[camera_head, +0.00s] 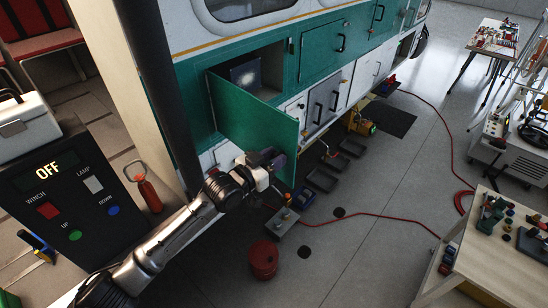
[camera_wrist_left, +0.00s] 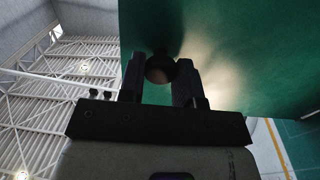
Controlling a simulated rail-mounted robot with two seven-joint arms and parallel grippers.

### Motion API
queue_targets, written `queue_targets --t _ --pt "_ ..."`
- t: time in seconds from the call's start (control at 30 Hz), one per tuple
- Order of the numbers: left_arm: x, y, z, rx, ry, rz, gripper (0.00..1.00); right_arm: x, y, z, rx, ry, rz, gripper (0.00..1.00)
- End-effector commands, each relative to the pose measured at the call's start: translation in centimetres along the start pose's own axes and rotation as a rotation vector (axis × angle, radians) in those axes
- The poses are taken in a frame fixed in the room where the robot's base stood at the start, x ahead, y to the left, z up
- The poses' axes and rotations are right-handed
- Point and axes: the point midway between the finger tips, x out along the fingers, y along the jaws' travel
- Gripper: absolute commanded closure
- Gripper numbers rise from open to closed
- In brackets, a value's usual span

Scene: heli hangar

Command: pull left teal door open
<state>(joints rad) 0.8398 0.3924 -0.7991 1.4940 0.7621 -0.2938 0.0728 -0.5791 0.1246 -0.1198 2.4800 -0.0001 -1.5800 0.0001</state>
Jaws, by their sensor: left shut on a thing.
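The left teal door (camera_head: 250,125) stands swung out from the teal and white helicopter side. The compartment behind it is exposed, with a dark box (camera_head: 245,75) inside. My left gripper (camera_head: 270,162) is at the outer part of the door, on its handle side. In the left wrist view the gripper (camera_wrist_left: 160,75) has its two fingers on either side of a dark rounded door handle (camera_wrist_left: 160,68), shut on it. The teal door panel (camera_wrist_left: 250,60) fills the upper right of that view. The handle is hidden in the head view. My right gripper is not in view.
A second teal door (camera_head: 325,45) to the right is closed. White doors with dark handles (camera_head: 318,108) sit below it. A red canister (camera_head: 264,258) and dark trays (camera_head: 322,180) stand on the floor. A control box (camera_head: 75,190) is at the left; a workbench (camera_head: 500,255) is at the right.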

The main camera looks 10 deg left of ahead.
Motion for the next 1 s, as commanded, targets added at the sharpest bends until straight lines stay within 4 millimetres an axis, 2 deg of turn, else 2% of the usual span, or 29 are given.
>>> queue_targets --t 0.03,0.3,0.63,0.77,1.0 --pt "0.0 0.0 0.0 0.000 0.000 -0.001 0.68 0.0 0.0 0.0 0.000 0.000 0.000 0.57" --pt "0.0 0.0 0.0 0.000 0.001 -0.001 0.45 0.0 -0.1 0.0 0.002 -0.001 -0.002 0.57" --pt "-0.7 -0.1 0.1 0.000 0.001 -0.001 0.45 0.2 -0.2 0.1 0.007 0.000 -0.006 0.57" --pt "-2.4 0.0 0.2 0.000 0.001 0.000 0.45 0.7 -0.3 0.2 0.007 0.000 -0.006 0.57" --pt "-7.3 -0.1 0.3 0.002 0.001 -0.001 0.45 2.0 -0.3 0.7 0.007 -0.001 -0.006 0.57"
